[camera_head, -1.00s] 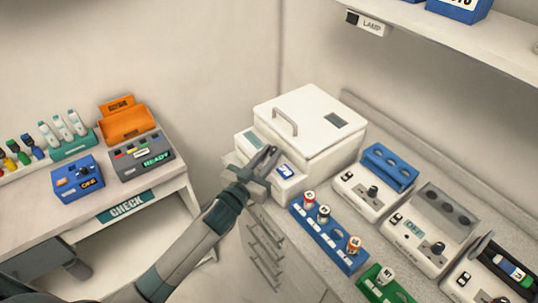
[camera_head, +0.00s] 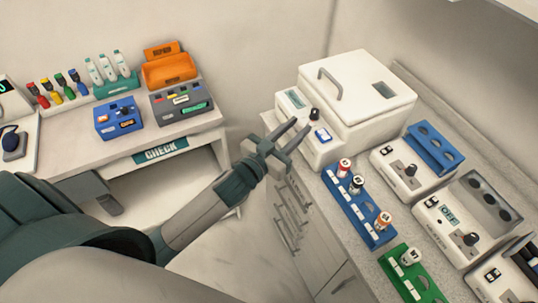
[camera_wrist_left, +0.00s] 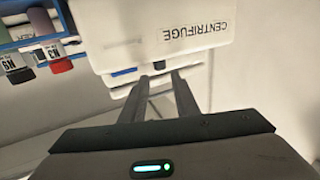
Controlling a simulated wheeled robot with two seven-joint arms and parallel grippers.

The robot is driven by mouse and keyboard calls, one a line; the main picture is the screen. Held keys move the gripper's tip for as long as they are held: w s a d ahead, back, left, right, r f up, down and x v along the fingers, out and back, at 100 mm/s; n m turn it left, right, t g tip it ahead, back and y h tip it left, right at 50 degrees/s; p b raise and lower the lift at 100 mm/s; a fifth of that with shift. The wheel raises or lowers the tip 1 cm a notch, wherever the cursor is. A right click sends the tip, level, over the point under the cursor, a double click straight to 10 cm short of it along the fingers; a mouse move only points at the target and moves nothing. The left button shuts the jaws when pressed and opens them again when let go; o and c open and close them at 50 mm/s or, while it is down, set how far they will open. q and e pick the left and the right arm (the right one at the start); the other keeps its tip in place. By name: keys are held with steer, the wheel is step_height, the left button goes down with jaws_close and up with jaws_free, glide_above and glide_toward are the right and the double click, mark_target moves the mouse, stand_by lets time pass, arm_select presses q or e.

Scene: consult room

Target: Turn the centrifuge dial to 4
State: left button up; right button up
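The centrifuge (camera_head: 350,112) is a white box with a lid and handle at the back of the right counter. Its sloped front panel has a small display (camera_head: 292,98), a black dial (camera_head: 315,114) and a blue-and-white button (camera_head: 322,135). The dial's number setting is too small to read. My left gripper (camera_head: 301,124) is open and empty, with its fingertips just in front of the panel, left of and below the dial. In the left wrist view the fingers (camera_wrist_left: 160,78) are apart below the white front marked CENTRIFUGE (camera_wrist_left: 165,35). My right gripper is not in view.
A blue rack (camera_head: 358,207) with capped tubes and a green rack (camera_head: 418,278) stand right of the gripper. White devices with dials (camera_head: 403,170) line the right counter. The left desk (camera_head: 85,160) holds tubes and coloured boxes. Open space lies between desk and counter.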

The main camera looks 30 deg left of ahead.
arm_select(q)
steer(key=b+v, duration=0.3)
steer(key=v, duration=0.8)
